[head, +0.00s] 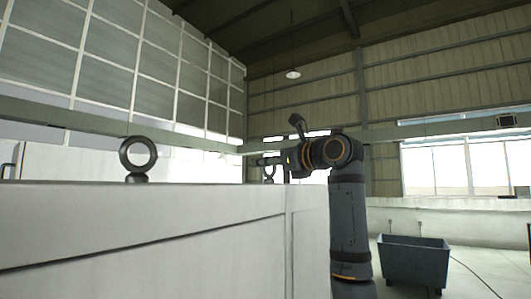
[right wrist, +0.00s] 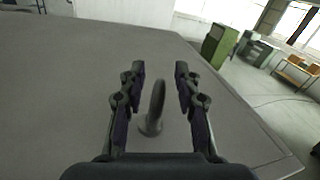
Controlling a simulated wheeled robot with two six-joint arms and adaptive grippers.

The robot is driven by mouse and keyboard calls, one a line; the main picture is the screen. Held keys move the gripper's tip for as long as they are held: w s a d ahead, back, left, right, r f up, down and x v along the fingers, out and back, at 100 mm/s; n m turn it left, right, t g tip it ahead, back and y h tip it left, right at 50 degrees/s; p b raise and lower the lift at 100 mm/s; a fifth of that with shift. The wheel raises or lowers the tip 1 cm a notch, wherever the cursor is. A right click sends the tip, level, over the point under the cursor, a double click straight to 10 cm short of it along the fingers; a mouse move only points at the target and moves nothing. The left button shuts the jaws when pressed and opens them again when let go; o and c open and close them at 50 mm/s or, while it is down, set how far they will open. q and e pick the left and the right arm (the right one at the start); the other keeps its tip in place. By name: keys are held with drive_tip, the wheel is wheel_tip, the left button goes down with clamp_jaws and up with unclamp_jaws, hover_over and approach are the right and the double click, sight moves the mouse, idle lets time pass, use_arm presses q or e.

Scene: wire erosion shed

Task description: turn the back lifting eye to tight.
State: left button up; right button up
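The back lifting eye (head: 270,172) is a small dark ring on top of the pale machine housing (head: 170,215), at its far right part in the head view. In the right wrist view the eye (right wrist: 155,108) stands upright, seen nearly edge-on, between the two fingers. My right gripper (right wrist: 160,80) is open around it, with a gap visible on both sides. In the head view my right gripper (head: 268,160) reaches in from the right at the eye's height and partly covers it. My left gripper is not in view.
A second, nearer lifting eye (head: 138,158) stands on the housing's top at the left. A dark bin (head: 413,262) stands on the floor at the right. In the right wrist view a green cabinet (right wrist: 220,45) stands beyond the housing's edge. The housing top is otherwise clear.

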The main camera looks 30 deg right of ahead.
drive_tip(key=shift+w+d, duration=0.1)
drive_tip(key=shift+s+r, duration=0.1)
drive_tip(key=shift+s, duration=0.15)
drive_tip(key=shift+s+r, duration=0.1)
drive_tip(key=shift+s, duration=0.3)
drive_tip(key=c, duration=0.3)
drive_tip(key=shift+c, duration=1.4)
drive_tip(key=shift+w, duration=0.2)
clamp_jaws()
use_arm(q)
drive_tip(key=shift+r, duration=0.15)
